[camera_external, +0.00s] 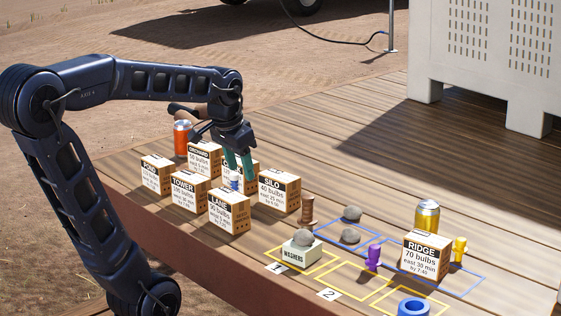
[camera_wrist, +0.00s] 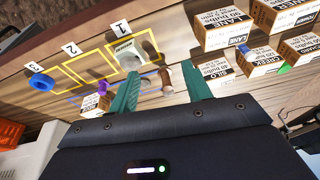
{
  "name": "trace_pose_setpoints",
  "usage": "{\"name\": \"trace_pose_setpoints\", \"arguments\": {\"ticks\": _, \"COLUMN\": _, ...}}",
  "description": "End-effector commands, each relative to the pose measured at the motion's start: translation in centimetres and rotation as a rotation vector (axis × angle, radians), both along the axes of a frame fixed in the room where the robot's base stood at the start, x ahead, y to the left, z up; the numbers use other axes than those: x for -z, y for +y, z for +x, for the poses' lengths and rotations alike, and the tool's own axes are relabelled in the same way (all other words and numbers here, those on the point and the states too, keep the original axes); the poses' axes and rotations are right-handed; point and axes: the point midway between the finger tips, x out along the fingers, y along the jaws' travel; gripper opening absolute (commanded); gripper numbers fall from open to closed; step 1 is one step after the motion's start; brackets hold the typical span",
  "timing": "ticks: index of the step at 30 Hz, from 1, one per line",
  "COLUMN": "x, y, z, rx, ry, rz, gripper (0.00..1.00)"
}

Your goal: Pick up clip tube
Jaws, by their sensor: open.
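A small blue-and-white cylinder (camera_external: 235,183), perhaps the clip tube, stands among the bulb boxes in the external view. In the wrist view only a small blue piece (camera_wrist: 244,48) of it shows between boxes, right of the fingers. My gripper (camera_external: 241,176) is open, with teal fingers pointing down over the boxes. In the external view its fingertips overlap the box behind and are close to the cylinder; I cannot tell whether they touch it. In the wrist view the open gripper (camera_wrist: 160,77) has nothing held between its fingers. No label confirms which thing is the clip tube.
Several labelled boxes, including LANE (camera_external: 229,212) and SILO (camera_external: 280,192), crowd around my gripper. An orange can (camera_external: 182,138) stands behind. A brown spool (camera_external: 307,210), a WASHERS box (camera_external: 302,252) and a RIDGE box (camera_external: 426,256) stand to the right.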

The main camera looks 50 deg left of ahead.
Motion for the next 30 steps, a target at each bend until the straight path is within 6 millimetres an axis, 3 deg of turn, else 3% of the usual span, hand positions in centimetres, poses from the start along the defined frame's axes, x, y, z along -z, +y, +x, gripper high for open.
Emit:
{"name": "trace_pose_setpoints", "arguments": {"ticks": 8, "x": 0.0, "y": 5.2, "z": 6.4, "rx": 0.047, "ry": 0.087, "rz": 0.021, "gripper": 0.49}}
{"name": "trace_pose_setpoints", "arguments": {"ticks": 18, "x": 2.0, "y": 13.2, "z": 13.2, "rx": 0.116, "ry": 0.185, "rz": 0.023, "gripper": 0.49}}
{"name": "trace_pose_setpoints", "arguments": {"ticks": 24, "x": 4.2, "y": 18.6, "z": 16.5, "rx": 0.159, "ry": 0.238, "rz": 0.013, "gripper": 0.49}}
{"name": "trace_pose_setpoints", "arguments": {"ticks": 30, "x": 6.4, "y": 22.9, "z": 18.5, "rx": 0.193, "ry": 0.276, "rz": 0.001, "gripper": 0.49}}
